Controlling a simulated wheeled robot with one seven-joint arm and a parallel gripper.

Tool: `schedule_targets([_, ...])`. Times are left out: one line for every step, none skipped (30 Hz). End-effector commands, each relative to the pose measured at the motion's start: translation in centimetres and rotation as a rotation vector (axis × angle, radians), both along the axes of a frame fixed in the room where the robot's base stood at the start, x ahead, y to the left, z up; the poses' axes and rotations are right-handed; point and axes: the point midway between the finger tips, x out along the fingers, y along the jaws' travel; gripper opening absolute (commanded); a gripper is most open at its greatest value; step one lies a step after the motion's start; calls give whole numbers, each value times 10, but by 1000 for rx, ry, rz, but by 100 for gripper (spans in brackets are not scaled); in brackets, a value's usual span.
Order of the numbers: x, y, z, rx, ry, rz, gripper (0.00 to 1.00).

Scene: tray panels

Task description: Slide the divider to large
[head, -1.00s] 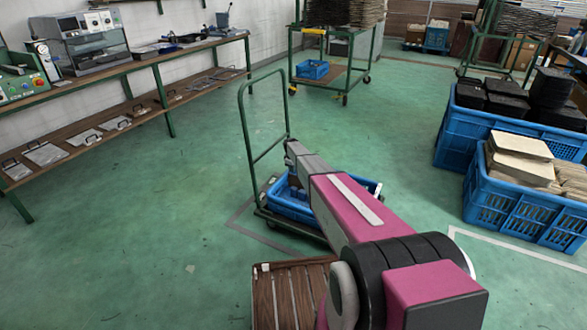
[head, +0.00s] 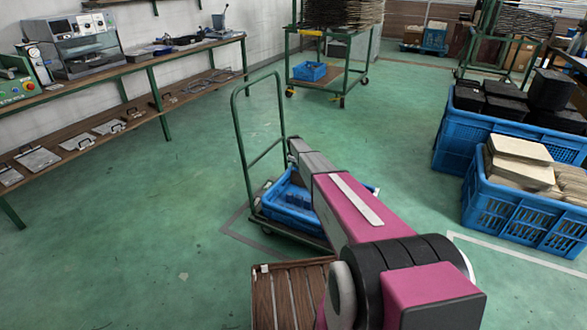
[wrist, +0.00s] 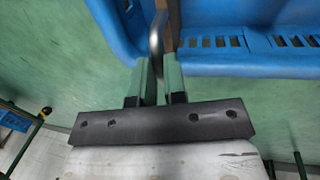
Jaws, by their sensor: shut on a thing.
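A blue tray (head: 290,215) sits on a low trolley, partly covered by my arm. The exact contact is hidden. The head view does not show the fingers, and no size label can be read.
The trolley's green push handle (head: 237,130) rises left of my arm. Blue crates (head: 505,222) with boards and dark blocks stand at the right. A slatted wooden piece (head: 290,295) lies near the front. A long workbench (head: 150,60) runs along the left wall. Floor at left is clear.

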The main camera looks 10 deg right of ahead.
Motion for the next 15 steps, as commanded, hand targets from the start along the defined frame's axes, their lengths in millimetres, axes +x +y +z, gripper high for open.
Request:
schedule_targets([14,-7,-1,0,-1,-1,0])
schedule_targets([18,-11,-1,0,-1,-1,0])
schedule_targets([23,-14,-1,0,-1,-1,0])
schedule_targets([26,-16,0,0,-1,-1,0])
schedule_targets([27,-18,0,0,-1,-1,0])
schedule_targets([28,-19,0,-1,-1,0,0])
schedule_targets([28,-20,0,-1,-1,0,0])
schedule_targets([28,-20,0,-1,-1,0,0])
schedule_targets([28,-20,1,-1,-1,1,0])
schedule_targets([28,-20,1,-1,-1,1,0])
schedule_targets([28,-20,1,-1,-1,1,0])
schedule_targets([28,-20,1,-1,-3,2,0])
schedule_targets([28,-20,1,-1,-3,2,0])
schedule_targets([28,-20,1,-1,-3,2,0])
schedule_targets([28,-20,1,-1,-3,2,22])
